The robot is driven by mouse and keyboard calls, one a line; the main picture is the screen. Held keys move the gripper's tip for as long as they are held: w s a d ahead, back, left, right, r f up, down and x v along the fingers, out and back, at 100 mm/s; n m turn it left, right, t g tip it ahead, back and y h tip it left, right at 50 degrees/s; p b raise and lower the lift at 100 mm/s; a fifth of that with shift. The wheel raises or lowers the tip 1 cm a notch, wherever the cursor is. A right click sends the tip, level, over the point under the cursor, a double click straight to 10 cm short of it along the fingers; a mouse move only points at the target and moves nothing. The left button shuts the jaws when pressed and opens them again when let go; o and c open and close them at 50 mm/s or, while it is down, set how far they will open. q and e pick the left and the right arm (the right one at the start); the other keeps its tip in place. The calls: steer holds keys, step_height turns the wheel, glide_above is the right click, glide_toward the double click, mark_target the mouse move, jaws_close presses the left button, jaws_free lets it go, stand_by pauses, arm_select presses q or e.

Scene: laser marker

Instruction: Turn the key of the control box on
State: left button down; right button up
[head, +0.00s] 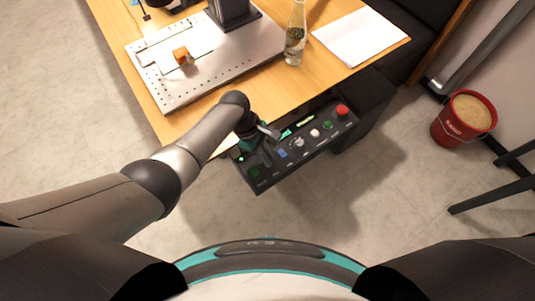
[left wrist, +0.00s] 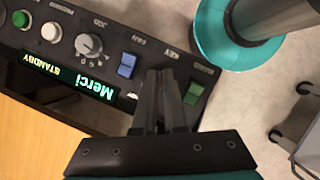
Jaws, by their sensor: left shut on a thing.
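The control box (head: 300,150) is a dark panel under the table's front edge. It also shows in the left wrist view (left wrist: 118,42), with its knob (left wrist: 89,46), blue switch (left wrist: 127,65), green switch (left wrist: 193,94) and a lit display (left wrist: 67,77) reading "Merci" and "STANDBY". My left gripper (head: 254,149) is at the left part of the panel. In the left wrist view its fingers (left wrist: 157,76) are shut at the KEY label, between the blue and green switches. They are shut on the key, which the fingers hide. My right gripper is not in view.
The wooden table (head: 330,75) holds a perforated metal plate (head: 215,85) with an orange block (head: 181,56), a bottle (head: 295,40) and white paper (head: 358,38). A red bucket (head: 452,132) stands on the floor at right. The floor before the panel is clear.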

arm_select(q)
steer(key=m+g+y+b, duration=0.1)
steer(key=m, duration=0.2)
steer(key=shift+f+m, duration=0.1)
steer(key=shift+m, duration=0.3)
steer(key=m+b, duration=0.1)
steer(key=m, duration=0.1)
steer(key=m+g+y+b, duration=0.1)
steer(key=m, duration=0.1)
steer(key=shift+w+d+m+y, duration=0.1)
steer(key=shift+m+y, duration=0.2)
steer(key=m+y+b, duration=0.1)
steer(key=m, duration=0.2)
steer(key=shift+m+y+b, duration=0.55)
steer(key=shift+m+y, duration=0.05)
steer(key=shift+m, duration=1)
steer(key=c, duration=1)
jaws_free()
